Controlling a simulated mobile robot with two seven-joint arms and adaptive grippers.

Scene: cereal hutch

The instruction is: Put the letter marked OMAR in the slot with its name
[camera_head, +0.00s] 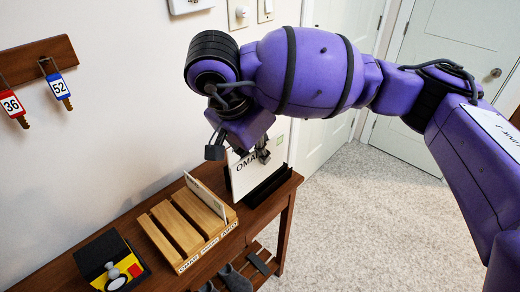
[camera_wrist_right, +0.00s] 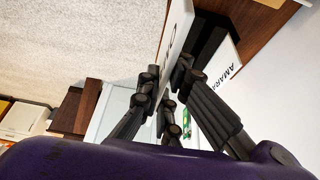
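The white letter marked OMAR (camera_head: 246,165) stands upright in a black holder (camera_head: 268,186) at the right end of the wooden table. My right gripper (camera_head: 238,153) is above it, pointing down, its fingers spread on either side of the letter's upper part. In the right wrist view, the letter (camera_wrist_right: 176,38) runs between the open fingers (camera_wrist_right: 165,85); contact is unclear. The wooden slotted sorter (camera_head: 180,228) stands left of the holder. Its front labels include OMAR (camera_head: 187,264) at the left and AIKO at the right. My left gripper is not in view.
Another pale letter (camera_head: 206,196) stands in the sorter's right part. A letter marked AMARA (camera_wrist_right: 234,68) shows by the holder. A black and yellow box (camera_head: 108,262) is left of the sorter. Shoes (camera_head: 234,278) sit below. Key tags hang on the wall rack (camera_head: 38,58).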

